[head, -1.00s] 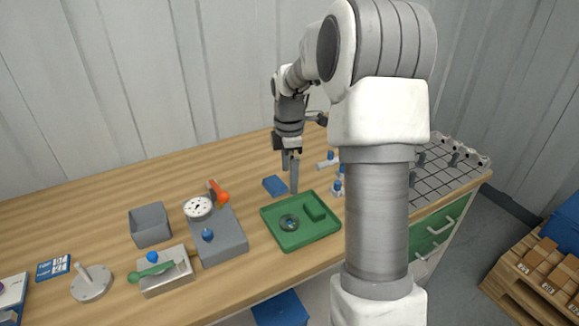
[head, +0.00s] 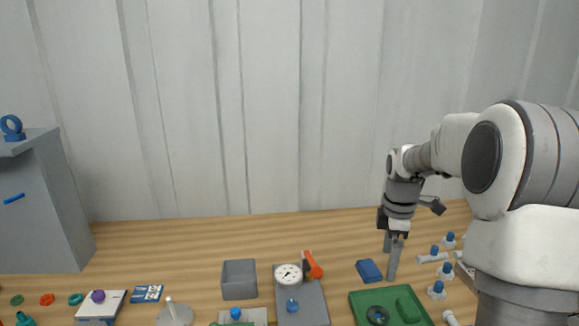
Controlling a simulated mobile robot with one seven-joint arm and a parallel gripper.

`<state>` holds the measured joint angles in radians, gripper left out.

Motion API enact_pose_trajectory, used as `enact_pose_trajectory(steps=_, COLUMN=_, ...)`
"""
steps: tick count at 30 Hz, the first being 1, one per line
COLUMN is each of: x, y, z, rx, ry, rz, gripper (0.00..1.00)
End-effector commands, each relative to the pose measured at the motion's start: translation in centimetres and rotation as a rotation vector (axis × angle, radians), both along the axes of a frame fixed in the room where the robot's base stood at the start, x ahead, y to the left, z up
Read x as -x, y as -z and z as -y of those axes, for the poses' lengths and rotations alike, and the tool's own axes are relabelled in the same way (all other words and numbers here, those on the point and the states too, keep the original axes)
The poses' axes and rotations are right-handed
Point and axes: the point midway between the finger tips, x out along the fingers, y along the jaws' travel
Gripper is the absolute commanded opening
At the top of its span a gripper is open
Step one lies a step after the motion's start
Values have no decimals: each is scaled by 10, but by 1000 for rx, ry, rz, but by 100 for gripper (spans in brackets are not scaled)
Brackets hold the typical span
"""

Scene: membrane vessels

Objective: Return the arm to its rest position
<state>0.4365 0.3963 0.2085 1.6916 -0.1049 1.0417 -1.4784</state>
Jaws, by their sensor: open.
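My arm stands at the right of the head view, reaching over the wooden workbench (head: 180,240). My gripper (head: 391,268) points down, open, with its two fingers apart. It is behind the green tray (head: 361,299) and just right of the blue block (head: 369,270). Nothing shows between the fingers. Whether the fingertips touch the bench cannot be told.
A grey fixture with a gauge (head: 315,303), an orange-handled item (head: 313,267) and a grey bin (head: 239,281) stand left. A grey cabinet (head: 45,215) is at far left. The bench's back strip is clear.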

Motion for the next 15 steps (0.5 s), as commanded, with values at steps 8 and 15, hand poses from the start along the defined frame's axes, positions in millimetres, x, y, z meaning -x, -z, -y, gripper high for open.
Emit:
enact_pose_trajectory(steps=8, x=52, y=-64, z=-48, rx=36, ry=297, rz=123, gripper=100)
enact_pose_trajectory(steps=15, x=110, y=-100, z=-83, rx=-3, ry=591, rz=243, gripper=100)
